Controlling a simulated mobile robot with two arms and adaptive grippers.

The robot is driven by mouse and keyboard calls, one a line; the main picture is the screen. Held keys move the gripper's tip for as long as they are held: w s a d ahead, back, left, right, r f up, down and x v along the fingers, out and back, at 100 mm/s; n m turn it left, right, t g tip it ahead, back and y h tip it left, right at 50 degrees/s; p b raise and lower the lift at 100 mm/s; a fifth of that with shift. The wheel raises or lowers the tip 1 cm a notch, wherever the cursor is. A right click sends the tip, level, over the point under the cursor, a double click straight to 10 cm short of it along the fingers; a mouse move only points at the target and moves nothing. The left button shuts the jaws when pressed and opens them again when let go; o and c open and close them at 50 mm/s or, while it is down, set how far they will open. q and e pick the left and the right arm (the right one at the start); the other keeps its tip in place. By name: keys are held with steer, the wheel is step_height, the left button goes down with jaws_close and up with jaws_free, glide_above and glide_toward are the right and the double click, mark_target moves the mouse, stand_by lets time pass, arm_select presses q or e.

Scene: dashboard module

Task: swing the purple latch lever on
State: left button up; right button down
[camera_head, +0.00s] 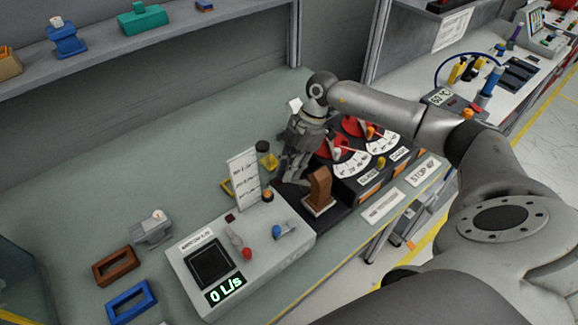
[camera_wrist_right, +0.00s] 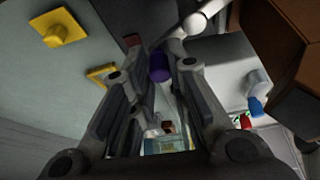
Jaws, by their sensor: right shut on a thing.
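The purple lever grip (camera_wrist_right: 159,67) shows in the right wrist view as a short dark purple cylinder between the fingertips. My right gripper (camera_wrist_right: 152,66) is shut on it. In the head view my right gripper (camera_head: 287,178) reaches down beside the brown block, at the left end of the black dial panel. The gripper hides the purple lever there, so its angle cannot be told. My left gripper is not in view.
A brown block (camera_head: 319,187) stands close right of the gripper. A grey box (camera_head: 250,262) with a "0 L/s" display lies in front. A white sign (camera_head: 244,178) stands at left. The black panel (camera_head: 350,182) has red-handled dials. Bench space behind is clear.

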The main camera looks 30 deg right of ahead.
steer(key=m, duration=0.1)
steer(key=d+m+t+p, duration=0.1)
steer(key=m+p, duration=0.1)
steer(key=m, duration=0.1)
steer(key=shift+w+d+r+t, duration=0.2)
steer(key=shift+w+d+t, duration=0.05)
steer(key=shift+w+t, duration=0.05)
steer(key=shift+d+f+m+t+h+p, duration=0.1)
steer(key=shift+d+m+t+h+p, duration=0.25)
steer(key=shift+m+p, duration=0.7)
steer(key=shift+w+d+m, duration=0.1)
steer(key=shift+m, duration=0.25)
steer(key=c, duration=1.4)
jaws_free()
steer(key=shift+f, duration=0.1)
steer(key=v, duration=1.2)
